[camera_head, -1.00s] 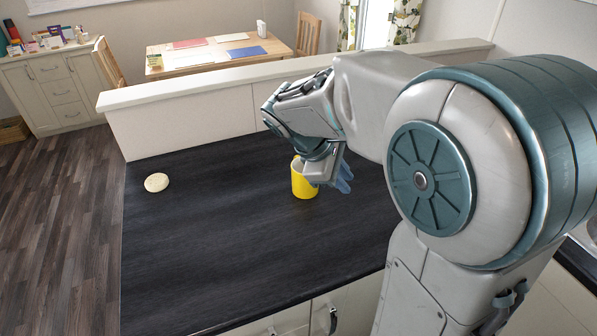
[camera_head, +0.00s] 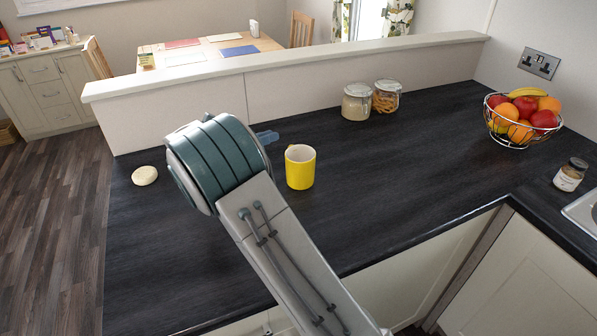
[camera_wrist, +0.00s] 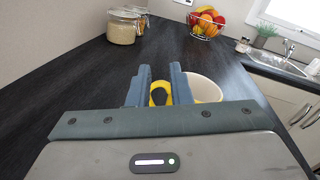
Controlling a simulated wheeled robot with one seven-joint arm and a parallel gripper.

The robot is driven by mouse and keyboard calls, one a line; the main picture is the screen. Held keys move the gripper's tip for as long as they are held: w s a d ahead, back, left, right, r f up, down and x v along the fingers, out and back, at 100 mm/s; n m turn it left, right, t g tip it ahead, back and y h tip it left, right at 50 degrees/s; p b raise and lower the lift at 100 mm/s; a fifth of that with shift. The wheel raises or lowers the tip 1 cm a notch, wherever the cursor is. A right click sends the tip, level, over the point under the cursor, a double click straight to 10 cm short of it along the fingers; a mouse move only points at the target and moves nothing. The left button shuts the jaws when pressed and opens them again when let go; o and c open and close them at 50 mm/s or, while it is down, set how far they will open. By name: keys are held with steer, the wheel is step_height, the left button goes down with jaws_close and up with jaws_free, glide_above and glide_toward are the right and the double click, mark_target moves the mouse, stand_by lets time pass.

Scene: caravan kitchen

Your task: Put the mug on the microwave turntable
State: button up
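The yellow mug (camera_head: 300,168), white inside, stands upright on the dark counter. In the wrist view its white inner rim (camera_wrist: 206,89) shows right of the fingers, and its yellow handle (camera_wrist: 157,96) shows in the gap between them. My gripper (camera_wrist: 160,72) has its two blue fingers apart. I cannot tell whether the handle is truly between the fingers or beyond them. In the head view one blue fingertip (camera_head: 267,137) shows just left of the mug; my arm hides the rest of the gripper. The microwave and its turntable are not in view.
A pale round object (camera_head: 144,175) lies on the counter at left. Two lidded jars (camera_head: 356,103) stand by the low back wall. A wire fruit bowl (camera_head: 521,121) and a small jar (camera_head: 570,174) are at right, near the sink (camera_head: 586,212). The counter right of the mug is clear.

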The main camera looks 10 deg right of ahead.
mark_target(290, 153)
step_height(290, 153, down, 8)
steer(key=shift+f, duration=0.1)
steer(key=shift+w+d+r, duration=0.15)
steer(key=shift+d+r, duration=0.05)
steer(key=shift+d, duration=0.15)
steer(key=p+x, duration=0.1)
steer(key=x, duration=0.5)
steer(key=shift+w+d, duration=0.2)
steer(key=shift+d, duration=0.1)
jaws_close()
